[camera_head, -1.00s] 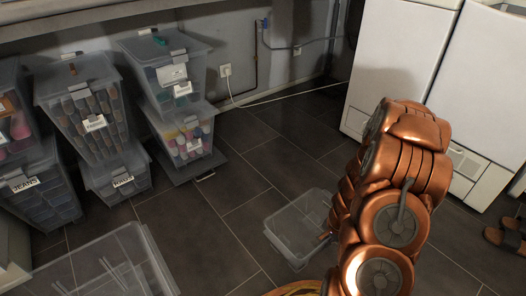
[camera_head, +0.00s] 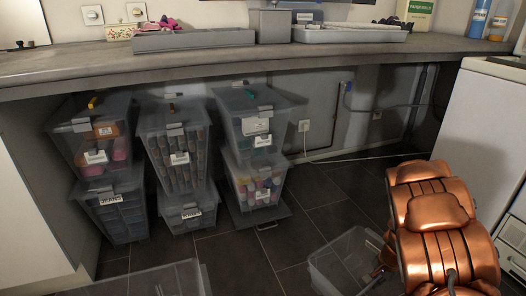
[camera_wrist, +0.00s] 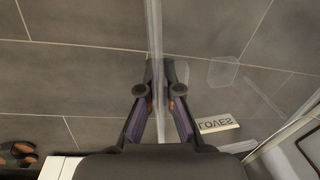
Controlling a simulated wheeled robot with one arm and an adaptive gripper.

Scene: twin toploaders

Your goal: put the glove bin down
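The glove bin is a clear, open box (camera_head: 345,258) low over the dark floor tiles in the head view, left of my copper arm. I cannot tell whether its base touches the floor. In the wrist view its clear wall (camera_wrist: 154,30) runs between the two fingers of my gripper (camera_wrist: 160,75). The fingers are closed on this wall, one on each side. A white label (camera_wrist: 218,124) reading "LOVES" shows upside down beside the right finger. My arm hides the bin's right side in the head view.
Several lidded clear bins (camera_head: 177,150) stand stacked under the grey counter (camera_head: 230,60). Another clear box (camera_head: 150,282) is at the front left. A white machine (camera_head: 485,110) stands at right. Dark floor (camera_head: 245,265) is open between them.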

